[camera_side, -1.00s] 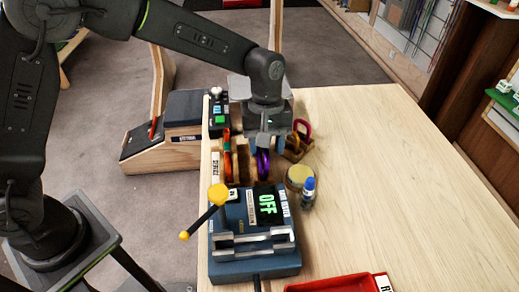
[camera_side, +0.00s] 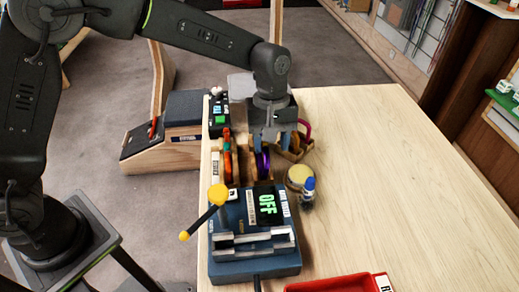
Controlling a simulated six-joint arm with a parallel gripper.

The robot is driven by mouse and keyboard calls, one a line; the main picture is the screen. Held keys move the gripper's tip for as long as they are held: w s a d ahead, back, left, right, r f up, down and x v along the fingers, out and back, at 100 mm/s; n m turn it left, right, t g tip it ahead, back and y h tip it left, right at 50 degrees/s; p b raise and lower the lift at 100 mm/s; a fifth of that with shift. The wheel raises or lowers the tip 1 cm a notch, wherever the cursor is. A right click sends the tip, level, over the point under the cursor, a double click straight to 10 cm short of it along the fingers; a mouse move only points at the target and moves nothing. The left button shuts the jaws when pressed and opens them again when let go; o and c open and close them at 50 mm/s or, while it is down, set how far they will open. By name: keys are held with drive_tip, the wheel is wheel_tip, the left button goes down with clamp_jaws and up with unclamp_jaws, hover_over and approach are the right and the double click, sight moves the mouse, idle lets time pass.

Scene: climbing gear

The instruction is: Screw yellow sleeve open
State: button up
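Several carabiners stand in wooden holders at the left side of the table. An orange-red and green one (camera_side: 227,160) is leftmost, and a purple one (camera_side: 263,163) is in the middle. A dark red loop (camera_side: 307,129) shows at the right, partly hidden behind my gripper. My gripper (camera_side: 281,143) points down over the back of the holders, between the purple carabiner and the red loop. Its bluish fingertips look apart, and I see nothing held between them. I cannot make out a yellow sleeve on any carabiner; it may be hidden or too small.
A blue machine (camera_side: 255,262) with a yellow-knobbed lever and an "OFF" display stands in front. A round tin with a yellowish top (camera_side: 298,174) and a blue-capped bottle (camera_side: 308,190) stand right of the holders. A red tray (camera_side: 330,287) is at the front. The table's right side is clear.

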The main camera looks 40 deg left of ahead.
drive_tip(key=shift+r, duration=0.95)
drive_tip(key=shift+s+a, duration=0.5)
drive_tip(key=shift+f, duration=0.1)
drive_tip(key=shift+w+f, duration=0.1)
drive_tip(key=shift+f, duration=1.25)
drive_tip(key=shift+w+d, duration=0.45)
drive_tip(key=shift+w, duration=0.05)
drive_tip(key=shift+r, duration=0.2)
